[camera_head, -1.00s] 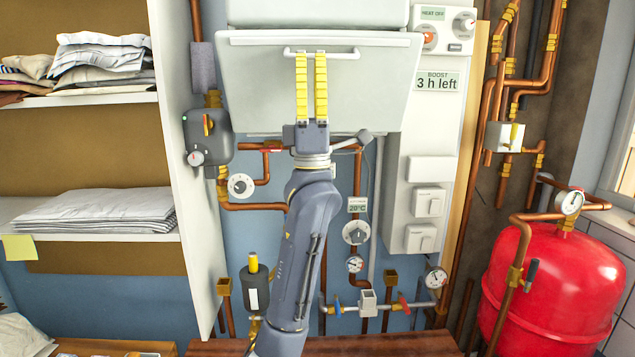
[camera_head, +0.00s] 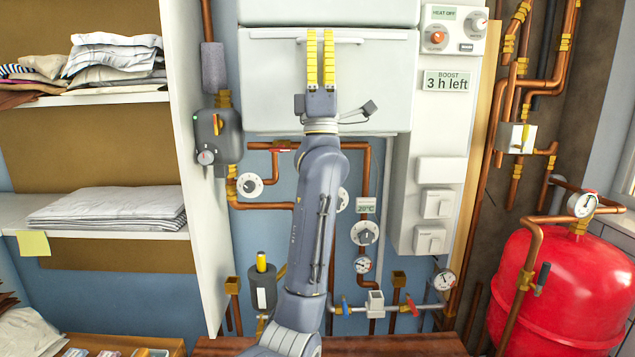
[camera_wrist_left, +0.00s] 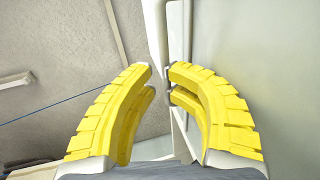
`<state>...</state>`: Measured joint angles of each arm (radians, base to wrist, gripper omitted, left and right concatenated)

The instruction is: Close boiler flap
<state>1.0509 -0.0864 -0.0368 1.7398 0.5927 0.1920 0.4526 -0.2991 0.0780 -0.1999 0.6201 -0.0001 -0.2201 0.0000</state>
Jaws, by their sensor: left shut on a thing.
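The boiler flap (camera_head: 275,90) is a pale grey-white panel on the front of the white boiler (camera_head: 290,12), upper middle of the head view. Its top edge looks slightly wider than its bottom edge, so it seems to lean out a little at the top. A thin white bar handle (camera_head: 352,41) runs along its upper part. My left gripper (camera_head: 320,42), with yellow fingers pointing up, is shut on the handle. In the left wrist view the yellow fingertips (camera_wrist_left: 160,72) close around the bar beside the panel. My right gripper is not in view.
A control panel (camera_head: 446,85) stands right of the flap. Left are a grey pump unit (camera_head: 217,137) and a shelf (camera_head: 95,213) with folded linen. Copper pipes and gauges lie below; a red tank (camera_head: 560,285) stands at lower right.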

